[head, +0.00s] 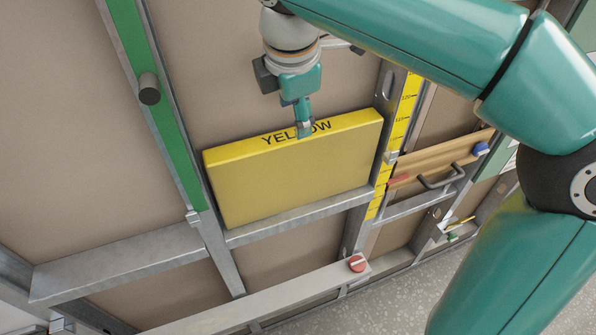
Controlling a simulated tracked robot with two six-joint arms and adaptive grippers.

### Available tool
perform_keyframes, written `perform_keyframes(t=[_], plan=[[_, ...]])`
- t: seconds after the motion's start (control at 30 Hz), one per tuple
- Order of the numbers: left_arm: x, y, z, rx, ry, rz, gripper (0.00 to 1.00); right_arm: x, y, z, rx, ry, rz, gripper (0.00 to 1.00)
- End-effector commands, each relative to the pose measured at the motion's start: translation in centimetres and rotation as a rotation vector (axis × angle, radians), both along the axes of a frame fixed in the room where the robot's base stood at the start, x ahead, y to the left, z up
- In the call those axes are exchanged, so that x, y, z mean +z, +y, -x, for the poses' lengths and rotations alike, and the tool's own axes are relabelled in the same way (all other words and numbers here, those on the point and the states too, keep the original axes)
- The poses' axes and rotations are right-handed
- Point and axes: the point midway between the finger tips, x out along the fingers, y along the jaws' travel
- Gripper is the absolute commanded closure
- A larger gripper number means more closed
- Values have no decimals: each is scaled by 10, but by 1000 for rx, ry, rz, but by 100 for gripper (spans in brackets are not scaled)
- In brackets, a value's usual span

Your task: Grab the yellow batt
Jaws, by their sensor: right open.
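The yellow batt (290,180) is a thick rectangular slab with "YELLOW" in dark letters along its top edge. It stands upright in a wall bay, on a metal cross rail (300,216) between two metal studs. My right gripper (304,130) is open and points down at the middle of the batt's top edge. One finger shows in front of the lettering; the other finger is hidden, and I cannot tell whether it touches the batt. My left gripper is not in view.
A green strip (160,100) with a dark round knob (149,88) runs along the left stud. A yellow measuring strip (401,120) lines the right stud. A wooden board (440,157) with a dark handle is further right. A lower rail carries a red-and-white knob (357,264).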

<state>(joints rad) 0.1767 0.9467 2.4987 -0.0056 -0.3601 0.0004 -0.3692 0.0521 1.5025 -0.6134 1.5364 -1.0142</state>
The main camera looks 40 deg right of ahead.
Motion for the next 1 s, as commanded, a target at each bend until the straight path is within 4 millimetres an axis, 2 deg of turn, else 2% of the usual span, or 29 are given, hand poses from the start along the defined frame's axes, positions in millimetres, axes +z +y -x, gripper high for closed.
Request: perform_keyframes(t=[0.27,0.57,0.87,1.0], plan=[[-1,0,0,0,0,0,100,-17,-4,-4,0,2,0,43],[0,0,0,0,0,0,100,-55,-14,-12,1,1,0,43],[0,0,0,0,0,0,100,-59,-14,-14,3,-1,-1,43],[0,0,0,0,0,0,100,-59,-14,-14,3,-1,-1,66]])
